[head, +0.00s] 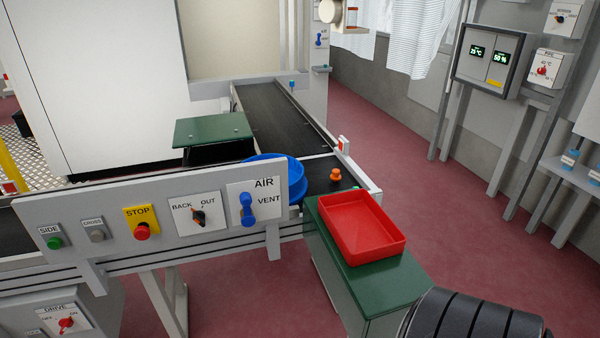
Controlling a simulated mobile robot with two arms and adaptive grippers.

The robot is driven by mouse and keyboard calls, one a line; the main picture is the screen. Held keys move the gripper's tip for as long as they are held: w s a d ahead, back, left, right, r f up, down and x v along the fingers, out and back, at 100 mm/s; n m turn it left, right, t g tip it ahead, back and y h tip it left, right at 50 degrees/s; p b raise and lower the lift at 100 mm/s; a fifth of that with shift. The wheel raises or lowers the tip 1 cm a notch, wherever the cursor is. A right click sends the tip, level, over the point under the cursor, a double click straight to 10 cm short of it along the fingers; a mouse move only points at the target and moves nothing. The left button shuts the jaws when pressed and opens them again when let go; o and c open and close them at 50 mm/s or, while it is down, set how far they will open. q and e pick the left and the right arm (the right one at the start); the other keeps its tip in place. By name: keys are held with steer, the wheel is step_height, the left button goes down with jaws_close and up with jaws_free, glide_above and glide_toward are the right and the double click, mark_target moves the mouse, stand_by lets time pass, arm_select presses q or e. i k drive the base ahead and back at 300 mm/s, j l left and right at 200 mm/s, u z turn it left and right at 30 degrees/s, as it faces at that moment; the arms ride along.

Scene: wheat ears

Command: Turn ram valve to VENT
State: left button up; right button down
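A valve with a blue handle (247,209) is on the near panel, on a white plate (270,212) marked AIR at the top and VENT at the right. The handle stands upright, not turned sideways to VENT. A second, smaller blue valve handle (319,40) with similar small labels is on the far post; it also looks upright. No label reading "ram" is legible on either valve. Neither of my grippers is in view.
The panel (100,212) also carries a red STOP button (142,231) and a BACK/OUT knob (199,217). A blue bowl (272,168), orange knob-like object (335,175) and red tray (362,228) are nearby. A dark ribbed shape (475,318) fills the bottom right. Red floor lies open at right.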

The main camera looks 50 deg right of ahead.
mark_target(249, 219)
steer(key=z, duration=1.2)
